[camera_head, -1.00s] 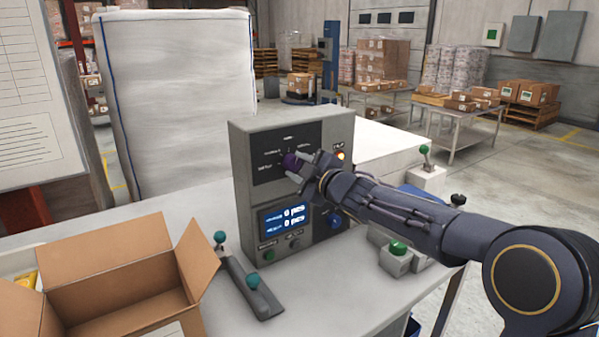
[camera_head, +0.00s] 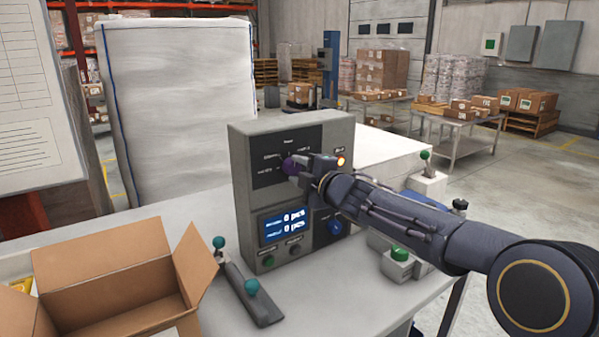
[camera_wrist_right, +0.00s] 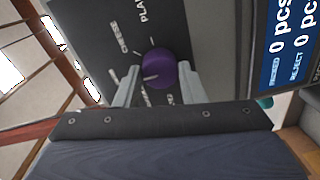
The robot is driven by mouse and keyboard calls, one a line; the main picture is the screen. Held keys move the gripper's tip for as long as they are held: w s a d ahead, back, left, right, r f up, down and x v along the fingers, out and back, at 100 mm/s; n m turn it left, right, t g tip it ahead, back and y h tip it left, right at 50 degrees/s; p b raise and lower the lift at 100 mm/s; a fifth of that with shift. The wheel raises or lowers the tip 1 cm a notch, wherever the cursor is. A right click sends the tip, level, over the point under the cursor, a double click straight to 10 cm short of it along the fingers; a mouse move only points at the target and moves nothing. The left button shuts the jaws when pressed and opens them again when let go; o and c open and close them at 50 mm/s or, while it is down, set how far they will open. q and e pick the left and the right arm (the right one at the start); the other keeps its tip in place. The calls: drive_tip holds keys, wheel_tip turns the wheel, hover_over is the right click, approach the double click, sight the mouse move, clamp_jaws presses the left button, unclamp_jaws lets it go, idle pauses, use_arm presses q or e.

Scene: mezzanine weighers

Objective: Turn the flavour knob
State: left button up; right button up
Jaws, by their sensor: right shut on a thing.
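The flavour knob is a round purple knob (camera_head: 290,166) on the dark upper panel of a grey control box (camera_head: 241,190). In the right wrist view the purple knob (camera_wrist_right: 159,69) sits between my two fingers, with a pale pointer line on its face. My right gripper (camera_head: 298,170) reaches the panel from the right and is shut on the knob; it also shows in the right wrist view (camera_wrist_right: 157,80). Printed labels surround the knob, partly hidden by the fingers. My left gripper is not in view.
A lit blue display (camera_head: 284,226) is below the knob, with small buttons under it. An amber lamp (camera_head: 341,162) glows at the upper right. An open cardboard box (camera_head: 105,270) and a lever unit with teal knobs (camera_head: 250,288) stand on the table in front.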

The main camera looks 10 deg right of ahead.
drive_tip(key=shift+f, duration=0.1)
drive_tip(key=o, duration=1)
drive_tip(key=v, duration=0.8)
drive_tip(key=shift+b, duration=0.3)
